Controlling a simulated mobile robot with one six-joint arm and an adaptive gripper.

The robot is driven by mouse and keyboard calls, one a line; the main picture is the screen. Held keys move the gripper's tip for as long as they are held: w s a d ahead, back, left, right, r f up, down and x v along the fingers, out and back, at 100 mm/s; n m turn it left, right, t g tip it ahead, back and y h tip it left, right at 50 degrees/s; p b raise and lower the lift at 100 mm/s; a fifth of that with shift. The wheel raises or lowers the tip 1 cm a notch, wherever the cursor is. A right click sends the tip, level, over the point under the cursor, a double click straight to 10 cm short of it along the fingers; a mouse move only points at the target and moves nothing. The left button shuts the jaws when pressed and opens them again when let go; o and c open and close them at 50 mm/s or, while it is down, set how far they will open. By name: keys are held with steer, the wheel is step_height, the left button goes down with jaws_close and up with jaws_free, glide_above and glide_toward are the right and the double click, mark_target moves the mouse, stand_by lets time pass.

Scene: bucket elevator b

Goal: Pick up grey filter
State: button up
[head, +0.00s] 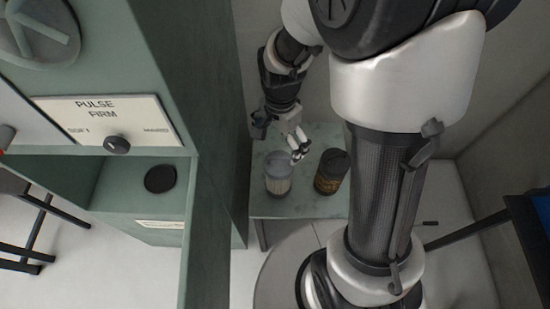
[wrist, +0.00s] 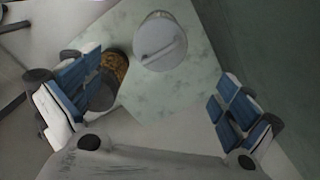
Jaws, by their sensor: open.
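The grey filter (head: 278,175) is a pale grey cylinder standing upright on a small green-grey table (head: 307,207). In the wrist view the filter (wrist: 160,42) shows its round top with a bar across it, beyond the fingertips and between their lines. My gripper (head: 299,150) is above the table, up and to the right of the filter in the head view. Its blue-padded fingers are spread wide in the wrist view (wrist: 160,105), with nothing between them. The gripper does not touch the filter.
A dark-capped canister with amber contents (head: 331,172) stands right of the filter; it is partly behind the left finger in the wrist view (wrist: 117,66). A green cabinet (head: 205,130) with a "PULSE FIRM" panel and knob (head: 117,146) rises close on the left.

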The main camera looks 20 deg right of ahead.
mark_target(279, 163)
step_height(279, 163, down, 14)
steer(key=b, duration=0.5)
steer(key=shift+r, duration=0.25)
steer(key=shift+c, duration=0.6)
steer(key=c, duration=1.8)
steer(key=shift+r, duration=0.1)
